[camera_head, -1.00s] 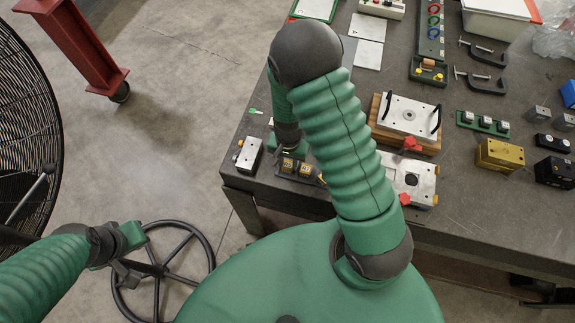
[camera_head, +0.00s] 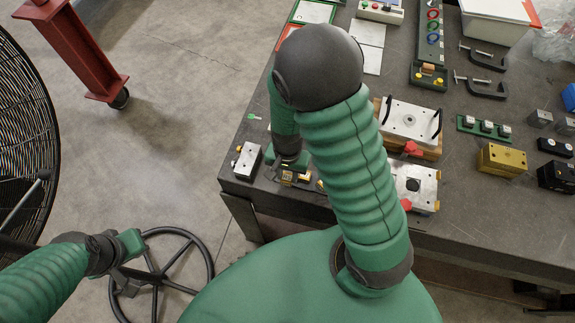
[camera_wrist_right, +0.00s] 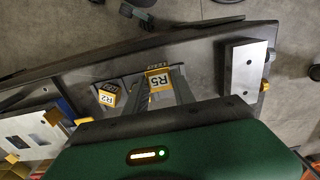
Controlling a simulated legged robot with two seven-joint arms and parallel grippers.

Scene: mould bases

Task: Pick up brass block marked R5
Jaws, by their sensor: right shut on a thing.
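The brass block marked R5 (camera_wrist_right: 159,79) has a yellow label face and sits between the fingers of my right gripper (camera_wrist_right: 158,88), which is shut on it. In the head view the right gripper (camera_head: 289,172) is at the dark holder near the table's left corner, partly hidden by my arm. A second block marked R2 (camera_wrist_right: 107,95) stands beside it, apart from the fingers. I cannot tell whether R5 is clear of the holder. My left gripper (camera_head: 124,277) is low at the left, away from the table; its jaws are unclear.
A steel block (camera_head: 247,160) stands left of the holder, also in the wrist view (camera_wrist_right: 249,68). Mould plates (camera_head: 415,187) lie to the right, and a yellow block (camera_head: 501,159) is farther right. The table edge runs close by.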

